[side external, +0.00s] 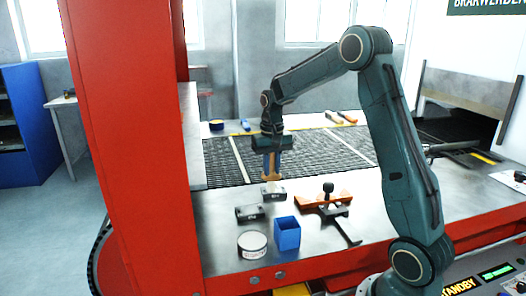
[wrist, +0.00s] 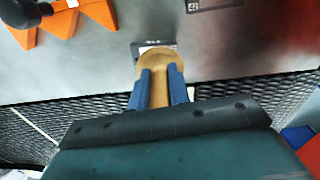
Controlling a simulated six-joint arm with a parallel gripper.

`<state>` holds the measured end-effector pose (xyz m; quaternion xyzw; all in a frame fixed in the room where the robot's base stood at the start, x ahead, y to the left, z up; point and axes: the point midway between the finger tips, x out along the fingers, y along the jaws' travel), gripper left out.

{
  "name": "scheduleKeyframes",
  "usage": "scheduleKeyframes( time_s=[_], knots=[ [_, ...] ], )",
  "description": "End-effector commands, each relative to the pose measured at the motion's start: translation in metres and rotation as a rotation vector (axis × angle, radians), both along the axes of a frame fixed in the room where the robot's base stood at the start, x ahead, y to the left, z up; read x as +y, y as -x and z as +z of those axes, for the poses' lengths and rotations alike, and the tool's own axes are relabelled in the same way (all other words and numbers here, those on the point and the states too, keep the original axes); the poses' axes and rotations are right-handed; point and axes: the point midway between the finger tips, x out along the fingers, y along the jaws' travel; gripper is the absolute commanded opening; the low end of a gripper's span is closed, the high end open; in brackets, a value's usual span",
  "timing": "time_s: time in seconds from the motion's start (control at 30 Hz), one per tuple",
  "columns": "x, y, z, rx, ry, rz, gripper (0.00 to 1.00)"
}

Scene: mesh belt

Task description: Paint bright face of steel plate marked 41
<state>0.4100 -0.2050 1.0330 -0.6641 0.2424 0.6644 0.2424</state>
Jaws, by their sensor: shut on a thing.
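My gripper (side external: 271,168) is shut on a brush with a wooden handle (side external: 271,178). In the wrist view its blue fingers (wrist: 160,82) grip the pale wood (wrist: 160,100). The brush points down over a small steel plate (side external: 274,195) on the bench, and its bristles are hidden or too small to make out. That plate also shows in the wrist view (wrist: 140,48), partly covered by the brush; its mark is too small to read. I cannot tell whether brush and plate touch. A second, darker marked plate (side external: 249,213) lies nearer the front.
A round tin (side external: 253,250) and an open blue cup (side external: 287,234) stand near the bench's front edge. An orange fixture with a dark knob (side external: 312,200) is right of the plates. Behind runs the mesh belt (side external: 225,161). A red post (side external: 125,130) rises at left.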

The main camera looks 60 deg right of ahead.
Motion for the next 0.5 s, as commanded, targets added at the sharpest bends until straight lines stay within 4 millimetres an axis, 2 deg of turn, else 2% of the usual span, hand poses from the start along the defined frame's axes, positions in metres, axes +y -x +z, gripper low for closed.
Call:
scheduleKeyframes(
  time_s=[0.23,0.37,0.5],
  knots=[
    [0.016,-0.018,0.000,0.000,0.000,0.003,0.00],
    [0.004,-0.025,0.000,0.000,0.001,-0.001,0.00],
    [-0.004,-0.016,-0.001,0.001,0.000,-0.002,0.00]
  ],
)
